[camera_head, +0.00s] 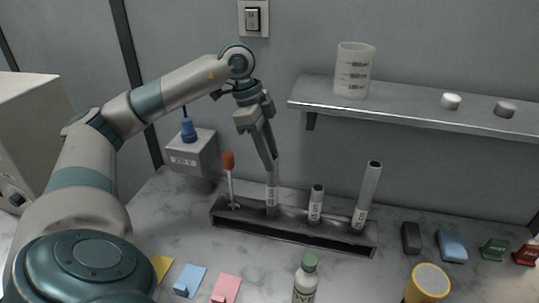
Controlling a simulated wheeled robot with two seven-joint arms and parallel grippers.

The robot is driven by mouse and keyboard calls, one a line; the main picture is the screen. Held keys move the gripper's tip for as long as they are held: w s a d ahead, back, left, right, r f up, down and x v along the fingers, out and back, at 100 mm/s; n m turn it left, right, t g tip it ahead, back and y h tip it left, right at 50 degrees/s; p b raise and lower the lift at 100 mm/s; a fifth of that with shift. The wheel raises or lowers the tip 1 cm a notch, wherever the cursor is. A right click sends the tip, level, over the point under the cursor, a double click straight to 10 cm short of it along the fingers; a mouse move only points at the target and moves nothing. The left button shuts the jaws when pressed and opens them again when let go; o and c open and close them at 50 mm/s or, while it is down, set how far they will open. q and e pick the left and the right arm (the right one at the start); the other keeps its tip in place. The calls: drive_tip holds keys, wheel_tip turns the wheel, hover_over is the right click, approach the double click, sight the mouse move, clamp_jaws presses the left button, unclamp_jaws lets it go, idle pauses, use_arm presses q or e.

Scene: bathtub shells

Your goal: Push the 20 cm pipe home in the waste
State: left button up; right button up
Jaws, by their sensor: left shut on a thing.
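My left gripper (271,165) comes down from above and is shut on the upper part of a slim grey pipe (271,196) with a pale label. This pipe stands roughly upright, its lower end at the left part of a dark, narrow trough (295,236). A short pipe (316,204) stands mid-trough, and a longer pipe (367,196) leans right near its right end. Both carry pale labels. The labels are too small to read, so I cannot tell which is the 20 cm one. The held pipe's bottom fit is unclear. My right gripper is out of view.
A thin stick with a red-brown head (228,161) stands left of the held pipe. A shelf (420,109) with a white beaker (354,72) is at upper right. A green-capped bottle (306,280) and a yellow-rimmed cup (428,282) stand in front.

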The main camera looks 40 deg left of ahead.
use_arm(q)
wheel_tip(320, 180, up, 2)
drive_tip(key=shift+p, duration=0.6)
wheel_tip(320, 180, up, 2)
drive_tip(key=shift+p, duration=0.9)
drive_tip(key=shift+r+p, duration=1.05)
drive_tip(key=shift+r, duration=0.2)
drive_tip(key=shift+f, duration=0.1)
